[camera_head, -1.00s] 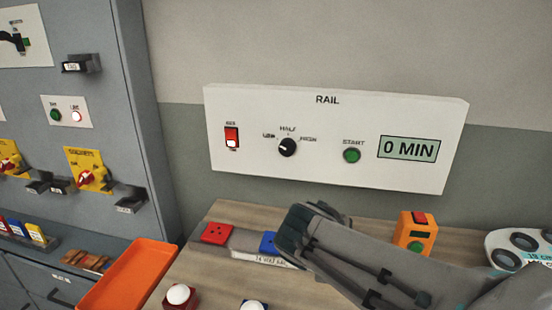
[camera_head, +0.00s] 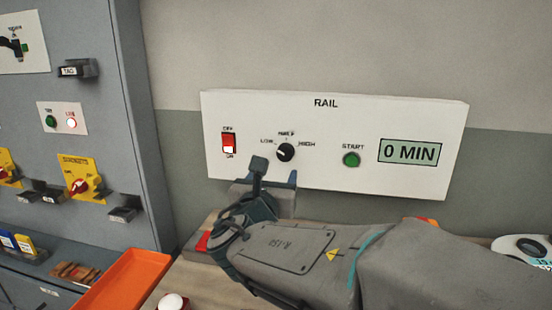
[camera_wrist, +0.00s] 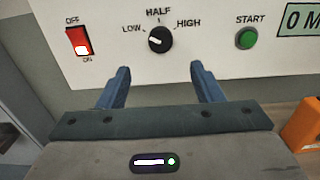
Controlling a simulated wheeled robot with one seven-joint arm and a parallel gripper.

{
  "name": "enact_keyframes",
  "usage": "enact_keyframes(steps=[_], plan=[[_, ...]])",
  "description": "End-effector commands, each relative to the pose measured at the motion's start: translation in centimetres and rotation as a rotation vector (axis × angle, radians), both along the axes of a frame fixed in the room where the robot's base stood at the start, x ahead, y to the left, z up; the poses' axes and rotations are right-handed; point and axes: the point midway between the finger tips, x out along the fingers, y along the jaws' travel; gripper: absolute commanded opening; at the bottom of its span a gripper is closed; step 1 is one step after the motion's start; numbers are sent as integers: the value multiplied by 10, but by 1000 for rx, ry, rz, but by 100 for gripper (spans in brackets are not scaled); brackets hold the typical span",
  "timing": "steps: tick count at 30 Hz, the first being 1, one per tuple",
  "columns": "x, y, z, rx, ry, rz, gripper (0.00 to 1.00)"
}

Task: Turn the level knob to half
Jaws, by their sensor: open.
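The level knob (camera_head: 286,152) is a round black dial on the white RAIL panel (camera_head: 330,110), with LOW, HALF and HIGH printed around it. In the wrist view the knob (camera_wrist: 159,40) has its white mark on the left side, toward LOW. My gripper (camera_head: 268,172) is just below the knob in the head view. In the wrist view my gripper (camera_wrist: 160,72) is open and empty, its two blue fingers spread below and to either side of the knob. The fingers look apart from the knob; their exact distance from the panel is unclear.
A red OFF/ON rocker switch (camera_wrist: 78,42) is left of the knob. A green START button (camera_wrist: 246,38) and a display reading 0 MIN (camera_head: 409,151) are to its right. A grey cabinet (camera_head: 110,60) stands left, an orange tray (camera_head: 128,280) below it.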

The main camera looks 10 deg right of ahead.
Motion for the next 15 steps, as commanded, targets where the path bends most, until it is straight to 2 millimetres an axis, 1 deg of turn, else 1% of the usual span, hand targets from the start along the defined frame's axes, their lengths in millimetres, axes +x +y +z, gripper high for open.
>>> enact_keyframes(steps=[1, 3, 9, 12, 15], plan=[[11, -4, 0, 1, 2, -2, 60], [25, -10, -1, 0, 3, -4, 60], [65, -24, 0, 2, 2, -3, 60], [81, -31, -1, 2, 2, -3, 60], [92, -34, 0, 3, 1, -2, 60]])
